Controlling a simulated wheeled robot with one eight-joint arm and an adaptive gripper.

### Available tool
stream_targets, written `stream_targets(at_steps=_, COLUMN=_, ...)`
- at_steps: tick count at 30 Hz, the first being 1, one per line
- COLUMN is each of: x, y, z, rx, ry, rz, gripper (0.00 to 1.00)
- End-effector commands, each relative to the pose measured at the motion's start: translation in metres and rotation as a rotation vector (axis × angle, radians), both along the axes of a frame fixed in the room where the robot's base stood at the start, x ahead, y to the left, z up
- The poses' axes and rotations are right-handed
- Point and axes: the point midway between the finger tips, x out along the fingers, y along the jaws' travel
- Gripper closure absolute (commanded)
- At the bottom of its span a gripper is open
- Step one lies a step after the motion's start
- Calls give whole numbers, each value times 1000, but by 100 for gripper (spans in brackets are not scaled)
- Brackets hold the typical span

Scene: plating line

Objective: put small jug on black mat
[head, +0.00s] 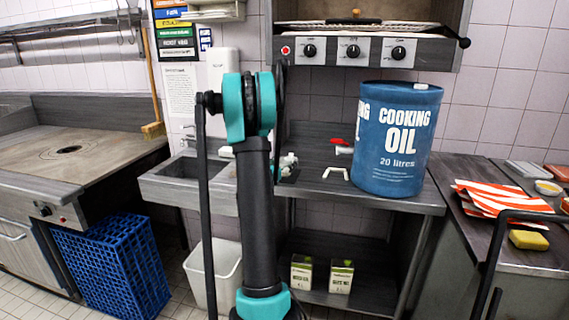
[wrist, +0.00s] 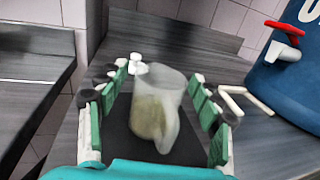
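The small jug (wrist: 152,112), pale and translucent with a yellowish lower part, shows blurred in the wrist view between the fingers of my gripper (wrist: 163,74). The green-padded fingers are spread on both sides of it, with narrow gaps visible. Under and around the jug is a flat black area, which looks like the black mat (wrist: 189,146); whether the jug touches it I cannot tell.
A large blue cooking oil drum (head: 393,140) with a red-handled tap (head: 340,142) stands on the counter to the right. A white bent handle (head: 335,172) lies near it. A sink (head: 190,180) is on the left.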

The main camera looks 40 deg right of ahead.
Motion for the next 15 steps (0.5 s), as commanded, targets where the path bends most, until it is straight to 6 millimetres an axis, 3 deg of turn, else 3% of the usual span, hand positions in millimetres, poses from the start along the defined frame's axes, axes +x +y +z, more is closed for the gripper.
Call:
stream_targets(at_steps=10, x=-1, y=2, z=3, rx=0, ry=0, rz=1, gripper=34)
stream_targets(at_steps=15, x=-12, y=24, z=3, rx=0, ry=0, rz=3, gripper=34)
